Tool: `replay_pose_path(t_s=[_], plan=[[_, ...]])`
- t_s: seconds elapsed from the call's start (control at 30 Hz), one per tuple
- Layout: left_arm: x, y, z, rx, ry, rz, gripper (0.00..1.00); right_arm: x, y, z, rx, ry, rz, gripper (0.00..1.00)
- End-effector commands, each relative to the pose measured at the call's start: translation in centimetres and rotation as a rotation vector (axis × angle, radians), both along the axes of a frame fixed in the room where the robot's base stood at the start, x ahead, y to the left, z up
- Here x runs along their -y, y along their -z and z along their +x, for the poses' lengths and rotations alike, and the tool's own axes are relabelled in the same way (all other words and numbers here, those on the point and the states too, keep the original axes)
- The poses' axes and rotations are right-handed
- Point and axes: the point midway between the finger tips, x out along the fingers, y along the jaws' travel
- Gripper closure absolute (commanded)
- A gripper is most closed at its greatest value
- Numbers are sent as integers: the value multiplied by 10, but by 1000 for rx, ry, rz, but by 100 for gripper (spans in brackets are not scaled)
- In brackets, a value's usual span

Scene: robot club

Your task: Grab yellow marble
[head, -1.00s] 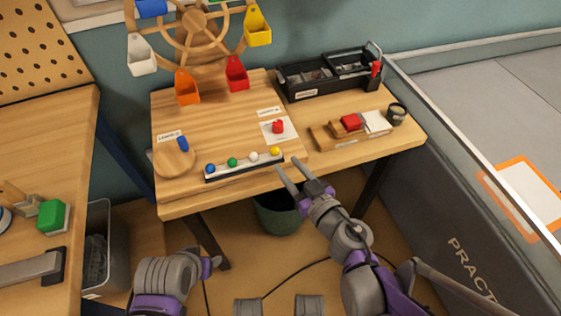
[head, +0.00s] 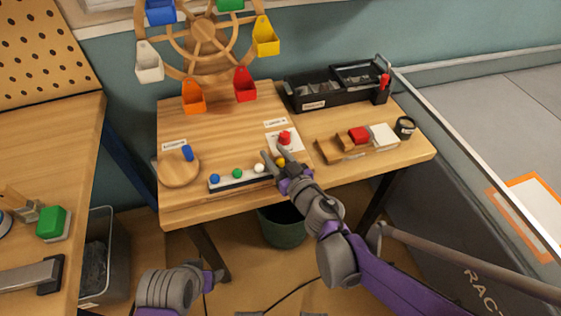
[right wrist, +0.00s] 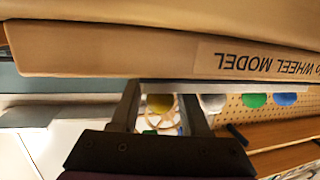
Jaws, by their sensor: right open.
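The yellow marble (head: 281,161) sits at the right end of a marble rack (head: 246,181) near the table's front edge, partly hidden by my right gripper. My right gripper (head: 272,153) is open and empty, its fingertips by the rack's right end. In the right wrist view the yellow marble (right wrist: 159,103) appears between the two open fingers (right wrist: 160,92); whether they touch it I cannot tell. The white (head: 259,168), green (head: 237,173) and blue (head: 214,179) marbles lie along the rack to its left. My left gripper (head: 215,278) is low, away from the table; its jaws are unclear.
A wooden wheel model (head: 204,30) with coloured buckets stands at the back. A red piece (head: 285,137) is just behind the rack's right end. A black organiser (head: 337,89) and a block tray (head: 330,153) occupy the right side. A bin (head: 283,228) stands below.

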Motion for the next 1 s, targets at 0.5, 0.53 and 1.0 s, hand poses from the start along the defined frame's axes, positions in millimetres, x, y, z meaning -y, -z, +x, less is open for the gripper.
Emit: replay_pose_path(t_s=[0.5,0.53,1.0], plan=[[0,0,0,0,0,0,35,0,0,0,1,1,-1,100],[0,0,0,0,0,0,35,1,0,0,1,1,-1,100],[0,-19,-2,7,0,0,35,0,-53,-1,2,0,-2,100]])
